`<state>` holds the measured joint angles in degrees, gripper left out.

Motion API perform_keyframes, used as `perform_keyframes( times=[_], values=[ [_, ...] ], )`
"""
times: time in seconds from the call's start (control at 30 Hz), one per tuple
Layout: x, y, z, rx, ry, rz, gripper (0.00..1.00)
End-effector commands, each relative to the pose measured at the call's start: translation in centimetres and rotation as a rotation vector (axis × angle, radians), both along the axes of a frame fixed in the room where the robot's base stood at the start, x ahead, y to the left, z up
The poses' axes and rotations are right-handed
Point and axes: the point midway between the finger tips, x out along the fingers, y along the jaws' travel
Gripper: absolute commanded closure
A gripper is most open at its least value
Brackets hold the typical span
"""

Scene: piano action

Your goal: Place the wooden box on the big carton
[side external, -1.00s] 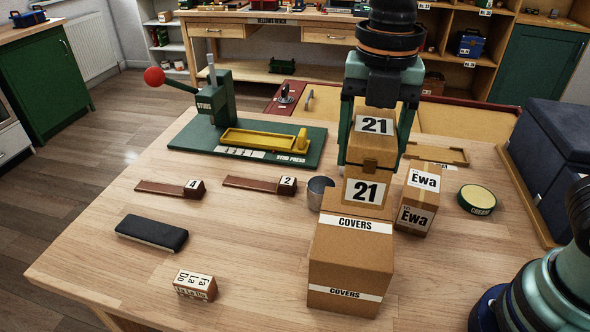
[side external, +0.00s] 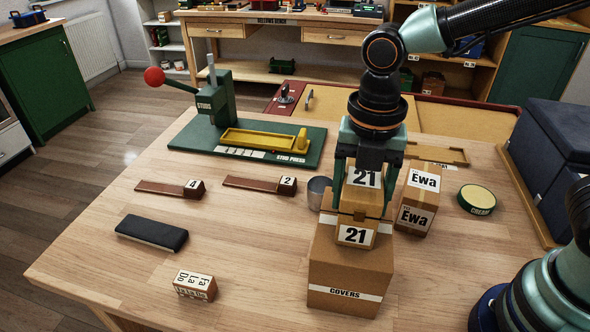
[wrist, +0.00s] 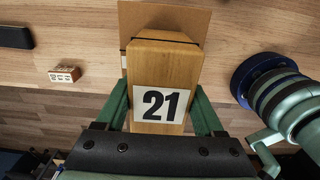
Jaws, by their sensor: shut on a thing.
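The wooden box (side external: 362,226), with a 21 label on its top and front, is between the green fingers of my gripper (side external: 364,203), which is shut on it. In the wrist view the box (wrist: 165,70) sits between both fingers. The big carton (side external: 345,275), marked COVERS, stands upright on the bench directly below. The box is over the carton's top and hides most of it. I cannot tell whether its underside touches the carton. Part of the carton top (wrist: 190,18) shows beyond the box in the wrist view.
A smaller Ewa carton (side external: 418,198) stands close on the right, and a grey metal cup (side external: 318,193) on the left. A round green tin (side external: 477,199) is farther right. The stud press (side external: 250,140) is behind left. The bench front left holds a black block (side external: 151,232) and a small labelled block (side external: 195,285).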

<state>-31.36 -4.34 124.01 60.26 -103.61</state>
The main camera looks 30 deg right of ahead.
Motion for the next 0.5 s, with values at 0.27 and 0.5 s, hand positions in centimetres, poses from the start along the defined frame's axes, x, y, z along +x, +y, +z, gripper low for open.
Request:
perform_keyframes(
  times=[0.27, 0.5],
  values=[
    [-0.01, -0.01, -0.25, -0.001, 0.001, 0.0, 0.0],
    [0.01, 0.01, 0.08, 0.001, -0.001, 0.0, 0.0]
  ],
)
